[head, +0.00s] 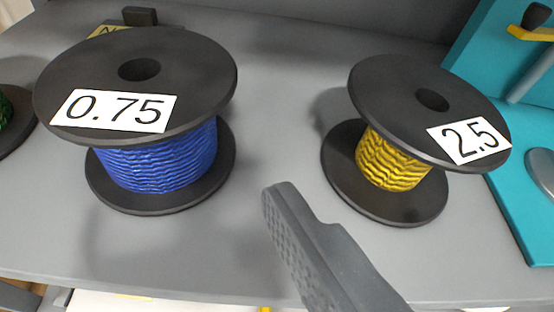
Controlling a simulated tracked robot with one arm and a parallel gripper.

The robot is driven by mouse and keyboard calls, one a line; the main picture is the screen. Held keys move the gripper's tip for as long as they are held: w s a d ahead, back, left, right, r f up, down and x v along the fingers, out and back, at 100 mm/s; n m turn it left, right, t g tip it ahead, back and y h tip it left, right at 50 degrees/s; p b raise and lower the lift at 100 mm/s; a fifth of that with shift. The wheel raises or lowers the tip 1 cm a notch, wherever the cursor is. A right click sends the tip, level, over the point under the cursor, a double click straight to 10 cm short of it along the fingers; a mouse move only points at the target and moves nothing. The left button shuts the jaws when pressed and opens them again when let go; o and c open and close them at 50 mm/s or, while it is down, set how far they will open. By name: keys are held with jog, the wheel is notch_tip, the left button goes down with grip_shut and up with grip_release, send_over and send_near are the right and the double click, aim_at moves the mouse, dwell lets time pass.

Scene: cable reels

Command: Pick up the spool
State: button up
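A spool of blue cable (160,158) with black flanges stands upright on the grey shelf (270,130), left of centre, with a white "0.75" label on top. A spool of yellow cable (395,160) with black flanges and a "2.5" label stands on the right. One grey finger of my gripper (318,250) reaches up from the bottom edge, between and in front of the two spools. Its textured pad faces left with nothing against it, so my gripper looks open and empty. The other finger is not clearly seen. The finger appears apart from both spools.
Part of a third spool with green cable (5,115) shows at the left edge. A teal panel (520,190) with a yellow and black part stands at the right. A small black block (140,16) is behind the blue spool. The shelf between the spools is clear.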

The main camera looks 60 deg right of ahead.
aim_at(150, 150)
jog(key=x, duration=0.7)
jog(key=shift+s+d+f, duration=0.2)
jog(key=shift+d+f, duration=0.15)
jog(key=shift+d, duration=0.05)
jog(key=shift+b+x, duration=0.3)
jog(key=shift+x, duration=0.45)
jog(key=shift+w+d+f, duration=0.3)
jog(key=shift+w+f, duration=0.05)
jog(key=shift+w, duration=0.1)
jog(key=x, duration=0.4)
jog(key=shift+f+b, duration=0.2)
jog(key=shift+b, duration=0.1)
jog(key=shift+r, duration=0.1)
jog(key=c, duration=1.4)
